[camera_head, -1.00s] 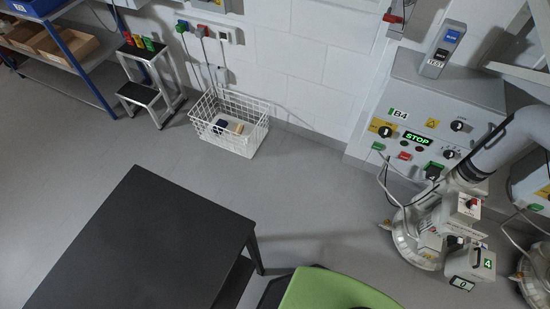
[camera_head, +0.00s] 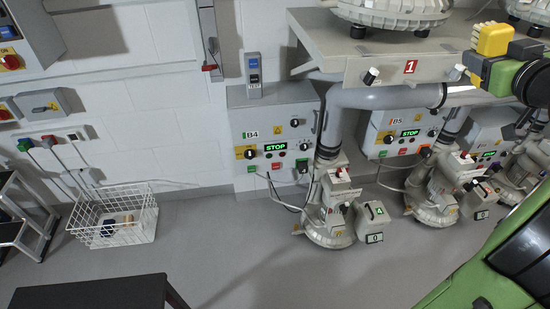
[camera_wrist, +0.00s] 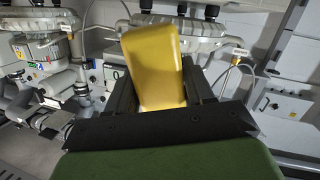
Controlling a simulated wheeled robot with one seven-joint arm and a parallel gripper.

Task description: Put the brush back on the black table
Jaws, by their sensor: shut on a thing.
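The black table (camera_head: 90,293) shows only as a strip of dark top at the bottom left of the head view. My gripper (camera_head: 507,52) is at the upper right of that view, far from the table. It is shut on the yellow brush (camera_head: 494,39), which sticks out beyond the fingers. In the wrist view, the brush (camera_wrist: 155,65) stands tilted slightly between the two dark fingers of my gripper (camera_wrist: 161,92). The lower end of the brush is hidden by the dark gripper body.
A white wire basket (camera_head: 118,228) with small things in it stands on the floor by the wall. Grey blower units (camera_head: 333,205) and a large pipe (camera_head: 400,97) line the wall behind my arm. The floor between the basket and the blowers is clear.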

